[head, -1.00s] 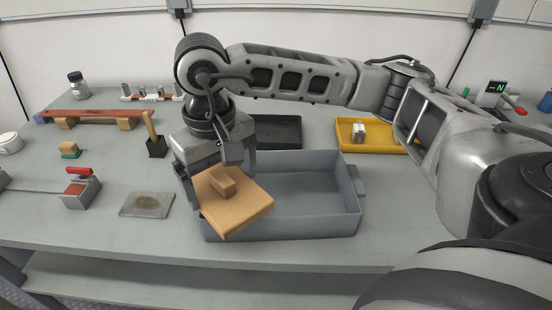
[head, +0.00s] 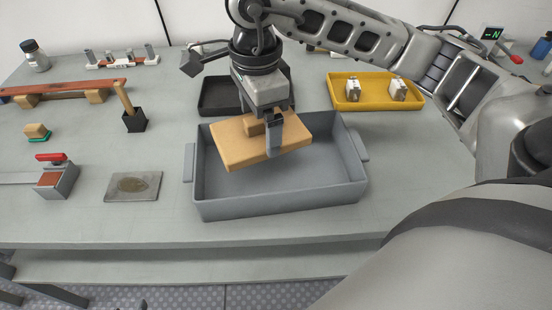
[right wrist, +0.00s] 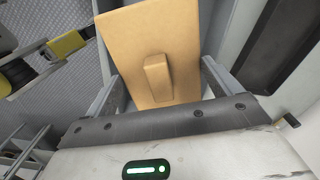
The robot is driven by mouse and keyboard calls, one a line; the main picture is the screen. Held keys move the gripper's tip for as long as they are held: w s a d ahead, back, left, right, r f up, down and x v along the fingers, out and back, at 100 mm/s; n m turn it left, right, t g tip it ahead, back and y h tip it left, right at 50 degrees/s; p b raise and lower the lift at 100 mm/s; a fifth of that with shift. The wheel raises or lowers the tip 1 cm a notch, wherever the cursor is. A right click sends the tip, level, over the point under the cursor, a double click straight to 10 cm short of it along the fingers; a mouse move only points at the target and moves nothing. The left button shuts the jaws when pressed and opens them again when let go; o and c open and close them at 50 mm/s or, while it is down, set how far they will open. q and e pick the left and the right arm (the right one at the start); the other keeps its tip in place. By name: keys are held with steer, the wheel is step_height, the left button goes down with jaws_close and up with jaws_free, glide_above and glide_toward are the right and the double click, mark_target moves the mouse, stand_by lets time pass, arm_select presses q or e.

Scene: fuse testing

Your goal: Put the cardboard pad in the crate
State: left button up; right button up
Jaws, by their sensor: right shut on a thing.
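The tan cardboard pad (head: 236,151), with a small block on its upper face, is in my right gripper (head: 272,145). One grey finger shows against the pad's near side. The pad is tilted over the grey open crate (head: 280,205), above its floor, and hides part of the back wall. In the right wrist view, the pad (right wrist: 140,35) and its block lie between my two fingers (right wrist: 160,82).
A black tray (head: 215,97) and a yellow tray (head: 375,101) with two white pieces stand behind the crate. A grey plate (head: 133,187), a red-handled device (head: 55,178) and a black holder (head: 135,122) are left of it. The table's front strip is clear.

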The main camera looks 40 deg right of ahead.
steer(key=m, duration=0.6)
steer(key=shift+s+d+m, duration=0.15)
steer(key=shift+d+m, duration=0.15)
steer(key=shift+d, duration=0.05)
steer(key=m, duration=0.3)
steer(key=shift+s+d+f, duration=0.1)
steer(key=shift+d, duration=0.15)
steer(key=m, duration=0.5)
steer(key=shift+s+d+m, duration=0.1)
steer(key=shift+d+m, duration=0.2)
steer(key=shift+m, duration=0.1)
steer(key=m, duration=0.5)
steer(key=shift+s+d+f, duration=0.1)
steer(key=shift+d, duration=0.25)
steer(key=shift+f+m, duration=0.3)
steer(key=shift+m, duration=0.1)
glide_toward(276, 172)
step_height(276, 172, down, 5)
steer(key=shift+f, duration=0.15)
steer(key=shift+b, duration=0.3)
